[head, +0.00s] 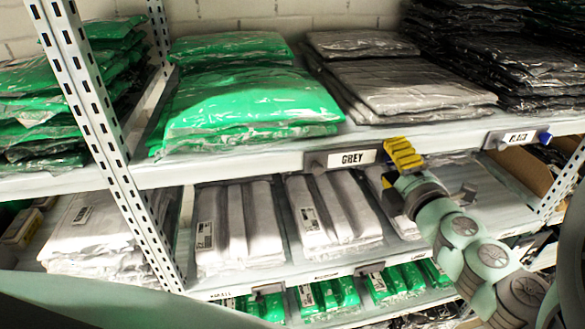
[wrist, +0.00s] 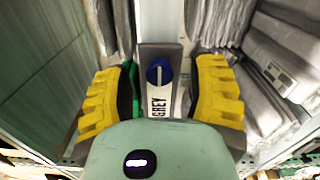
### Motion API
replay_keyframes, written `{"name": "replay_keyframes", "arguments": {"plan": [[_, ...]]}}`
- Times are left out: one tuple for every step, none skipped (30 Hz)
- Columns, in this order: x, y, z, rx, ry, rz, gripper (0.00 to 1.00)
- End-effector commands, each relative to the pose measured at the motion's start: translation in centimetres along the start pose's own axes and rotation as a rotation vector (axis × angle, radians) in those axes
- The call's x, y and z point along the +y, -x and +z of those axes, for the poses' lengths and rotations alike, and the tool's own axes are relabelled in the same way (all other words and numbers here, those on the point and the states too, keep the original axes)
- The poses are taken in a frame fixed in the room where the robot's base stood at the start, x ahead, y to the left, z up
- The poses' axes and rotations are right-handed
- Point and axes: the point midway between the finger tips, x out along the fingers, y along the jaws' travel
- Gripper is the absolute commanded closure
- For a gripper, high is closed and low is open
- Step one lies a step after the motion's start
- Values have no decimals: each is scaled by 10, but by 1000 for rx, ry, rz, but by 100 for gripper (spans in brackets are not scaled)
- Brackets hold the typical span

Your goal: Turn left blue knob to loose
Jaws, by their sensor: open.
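The left blue knob (wrist: 159,71) sits at one end of the GREY label holder in the wrist view. Its pale line runs lengthwise with the label. The GREY label (wrist: 158,104) also shows on the shelf edge in the head view (head: 352,158); there my gripper hides this knob. My gripper (wrist: 163,78) is open, with one yellow-padded finger on each side of the knob and visible gaps between. In the head view my gripper (head: 396,168) is at the shelf edge just right of the GREY label. A second blue knob (head: 545,137) is beside the BLACK label.
Grey packs (head: 410,85) and green packs (head: 245,100) lie on the shelf above, white packs (head: 235,225) below. A perforated upright (head: 100,130) stands at left.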

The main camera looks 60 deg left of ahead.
Motion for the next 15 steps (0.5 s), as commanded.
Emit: {"name": "replay_keyframes", "arguments": {"plan": [[-1, 3, 2, -5, -1, -2, 43], [-1, 5, 2, -5, -1, -2, 43], [-1, 8, 2, -5, -2, -3, 43], [-1, 11, 2, -5, -2, -3, 43], [-1, 14, 2, -6, -2, -3, 43], [-1, 18, 2, -7, -3, -2, 43], [-1, 20, 2, -8, -3, -2, 43], [-1, 23, 2, -9, -2, -2, 43], [-1, 27, 2, -10, -2, -3, 43], [-1, 30, 3, -9, -1, -3, 43], [-1, 33, 3, -8, -1, -4, 43], [-2, 36, 3, -9, -1, -4, 43], [-1, 39, 3, -10, -1, -3, 43], [-1, 42, 3, -11, -1, -3, 43], [0, 45, 3, -11, -1, -2, 43]]}}
